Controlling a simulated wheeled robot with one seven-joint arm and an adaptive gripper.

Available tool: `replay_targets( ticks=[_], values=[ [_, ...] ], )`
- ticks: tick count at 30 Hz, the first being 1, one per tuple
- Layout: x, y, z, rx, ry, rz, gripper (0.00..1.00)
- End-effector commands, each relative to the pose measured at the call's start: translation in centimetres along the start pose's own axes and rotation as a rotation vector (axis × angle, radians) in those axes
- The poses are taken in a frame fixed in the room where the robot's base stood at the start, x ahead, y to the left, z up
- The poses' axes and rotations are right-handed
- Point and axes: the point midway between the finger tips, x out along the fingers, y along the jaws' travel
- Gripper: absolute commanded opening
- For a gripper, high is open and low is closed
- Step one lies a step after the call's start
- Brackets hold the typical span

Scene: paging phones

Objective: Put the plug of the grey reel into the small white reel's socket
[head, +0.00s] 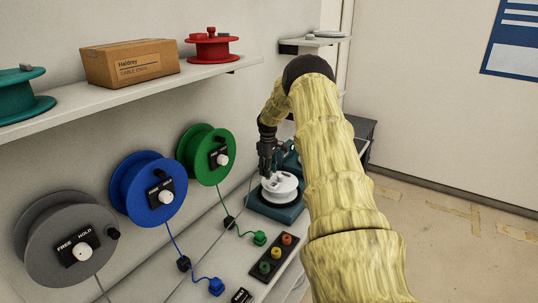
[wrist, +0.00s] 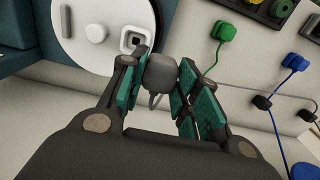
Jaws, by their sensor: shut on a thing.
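The grey reel (head: 50,235) hangs on the wall at the lower left in the head view, with a FREE/HOLD plate and white knob. My gripper (head: 268,168) is at the small white reel (head: 281,188), which sits on a teal base. In the wrist view my gripper (wrist: 160,80) is shut on the grey plug (wrist: 160,72), held between the teal finger pads. The white reel (wrist: 90,25) shows at the top of that view. Its square socket (wrist: 134,40) lies just up and left of the plug. The plug appears outside the socket; the height gap is unclear.
Blue (head: 148,187) and green (head: 205,153) reels hang beside the grey one. Their plugs, blue (head: 216,286) and green (head: 259,238), lie on the counter near a dark button panel (head: 277,256). A shelf (head: 150,88) above holds a box (head: 130,63) and reels.

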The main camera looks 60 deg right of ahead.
Motion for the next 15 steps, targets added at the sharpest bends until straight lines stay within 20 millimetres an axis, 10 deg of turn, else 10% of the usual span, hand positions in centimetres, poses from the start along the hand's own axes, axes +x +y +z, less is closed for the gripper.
replay_targets(
  ticks=[15],
  values=[
    [-0.50, -0.76, -0.03, -0.001, -0.001, 0.008, 0.15]
  ],
)
